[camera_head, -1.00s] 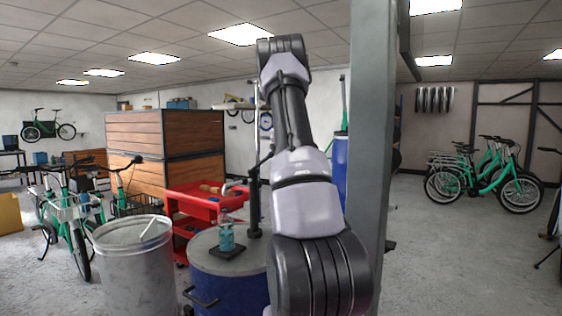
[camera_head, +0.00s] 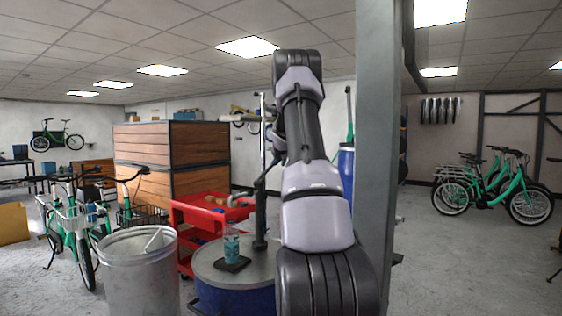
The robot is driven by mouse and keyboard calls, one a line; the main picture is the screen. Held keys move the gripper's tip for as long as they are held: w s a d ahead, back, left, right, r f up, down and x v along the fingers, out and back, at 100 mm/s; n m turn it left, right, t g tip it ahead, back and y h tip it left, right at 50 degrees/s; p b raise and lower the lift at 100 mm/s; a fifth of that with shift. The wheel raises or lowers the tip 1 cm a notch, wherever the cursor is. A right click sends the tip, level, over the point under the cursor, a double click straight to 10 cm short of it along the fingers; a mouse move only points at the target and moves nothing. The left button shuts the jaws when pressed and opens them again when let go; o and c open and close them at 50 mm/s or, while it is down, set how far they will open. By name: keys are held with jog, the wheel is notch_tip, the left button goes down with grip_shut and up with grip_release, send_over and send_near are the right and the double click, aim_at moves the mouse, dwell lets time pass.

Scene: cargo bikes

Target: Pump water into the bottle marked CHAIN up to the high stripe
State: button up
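A clear bottle with a teal label or contents (camera_head: 231,246) stands upright on a black pad (camera_head: 233,265) on top of a blue drum (camera_head: 258,299). Its marking and stripes are too small to read, and I cannot tell the water level. A dark pump (camera_head: 261,219) rises from the drum lid just right of the bottle. Its spout (camera_head: 238,200) reaches left, above the bottle. A slanted bar at the pump's top runs up behind my arm. My arm stands in front of the drum's right side. My gripper is not visible.
A grey bin (camera_head: 137,282) stands left of the drum. A red cart (camera_head: 197,226) is behind it, with wooden crates (camera_head: 168,153) farther back. A grey post (camera_head: 377,180) rises right of my arm. Green bikes (camera_head: 497,187) stand far right. Floor is open right of the post.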

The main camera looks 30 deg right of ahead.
jog(key=shift+o, duration=0.9)
jog(key=v, duration=1)
jog(key=shift+s+a, duration=0.25)
jog(key=shift+s, duration=0.05)
jog(key=shift+r, duration=0.15)
